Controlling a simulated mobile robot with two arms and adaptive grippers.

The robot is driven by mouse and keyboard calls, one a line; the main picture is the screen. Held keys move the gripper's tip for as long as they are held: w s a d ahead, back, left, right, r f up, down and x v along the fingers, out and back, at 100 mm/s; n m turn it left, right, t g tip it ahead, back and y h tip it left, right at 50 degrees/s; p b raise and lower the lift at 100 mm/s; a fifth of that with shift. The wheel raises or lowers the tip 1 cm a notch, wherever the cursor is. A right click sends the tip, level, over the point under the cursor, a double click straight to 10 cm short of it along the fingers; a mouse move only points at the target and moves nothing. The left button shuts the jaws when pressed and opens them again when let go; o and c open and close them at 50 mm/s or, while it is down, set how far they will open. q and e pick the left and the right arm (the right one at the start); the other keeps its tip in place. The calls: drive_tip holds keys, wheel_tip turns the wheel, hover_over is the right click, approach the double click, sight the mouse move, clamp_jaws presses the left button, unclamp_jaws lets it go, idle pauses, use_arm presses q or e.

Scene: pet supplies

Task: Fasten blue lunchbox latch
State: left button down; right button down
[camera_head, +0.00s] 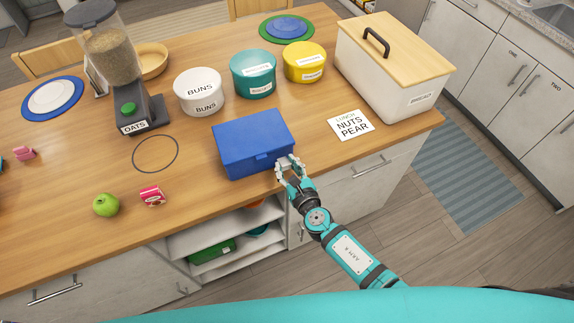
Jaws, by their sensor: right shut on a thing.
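The blue lunchbox (252,140) sits near the front edge of the wooden counter with its lid down. A small blue latch (262,157) shows at the middle of its front side; whether it is fastened is too small to tell. My right gripper (288,163) is at the right part of the lunchbox's front, shut on a part of it. Its fingers hide that part. My left gripper is not in view.
A lunch card (351,125) reading nuts and pear lies right of the lunchbox. An oats dispenser (118,75), green apple (106,205) and red-pink box (152,195) are left.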

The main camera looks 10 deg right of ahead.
drive_tip(key=c, duration=1)
unclamp_jaws()
drive_tip(key=v, duration=1.2)
